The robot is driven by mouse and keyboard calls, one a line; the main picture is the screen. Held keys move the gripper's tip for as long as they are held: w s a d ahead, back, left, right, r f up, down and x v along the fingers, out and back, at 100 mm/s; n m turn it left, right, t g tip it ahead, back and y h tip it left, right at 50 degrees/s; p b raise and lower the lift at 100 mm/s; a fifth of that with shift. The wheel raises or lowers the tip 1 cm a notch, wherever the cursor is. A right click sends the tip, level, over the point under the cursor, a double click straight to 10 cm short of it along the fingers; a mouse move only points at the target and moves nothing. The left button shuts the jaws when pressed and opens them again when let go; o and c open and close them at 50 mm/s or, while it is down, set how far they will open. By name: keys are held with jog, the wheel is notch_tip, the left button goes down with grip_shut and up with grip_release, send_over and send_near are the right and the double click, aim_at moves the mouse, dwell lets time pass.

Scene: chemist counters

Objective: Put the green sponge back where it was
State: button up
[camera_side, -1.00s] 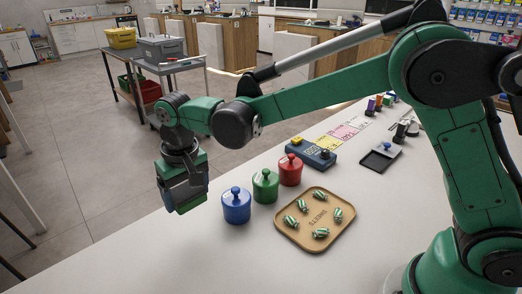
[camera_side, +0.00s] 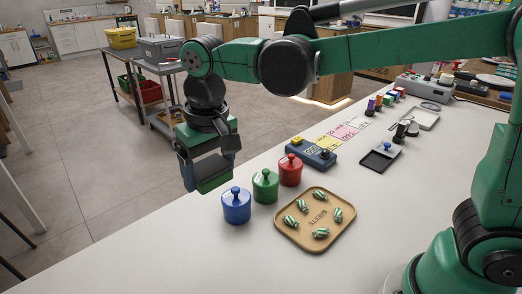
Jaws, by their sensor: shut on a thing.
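My gripper (camera_side: 208,174) hangs pointing down, left of and above the blue lidded jar (camera_side: 236,206). It is shut on the green sponge (camera_side: 214,184). Only a dark green lower edge of the sponge shows between and below the grey-blue jaws; the rest is hidden by them. The sponge appears clear of the counter (camera_side: 190,255), near its far left edge. The place the sponge came from is not marked in this view.
Green (camera_side: 265,186) and red (camera_side: 290,170) lidded jars stand in a row with the blue one. A tan tray (camera_side: 333,198) of striped sweets lies in front. A blue scale-like device (camera_side: 312,153), coloured cards (camera_side: 342,134) and a black tray (camera_side: 380,159) lie behind. The counter's front left is clear.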

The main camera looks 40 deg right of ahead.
notch_tip(320, 180, up, 4)
jog(key=r, duration=0.1)
send_over(266, 262)
notch_tip(266, 262, down, 20)
jog(key=shift+s+f, duration=0.15)
jog(key=shift+f, duration=0.05)
dwell(0.4)
jog(key=o, duration=1.2)
jog(key=shift+r, duration=0.1)
notch_tip(266, 262, up, 11)
jog(key=s, duration=0.1)
jog(key=w+d+r+t, duration=0.2)
jog(key=d+t, duration=0.3)
jog(key=d, duration=0.4)
jog(key=shift+w+d+t, duration=0.25)
jog(key=shift+w+t, duration=0.15)
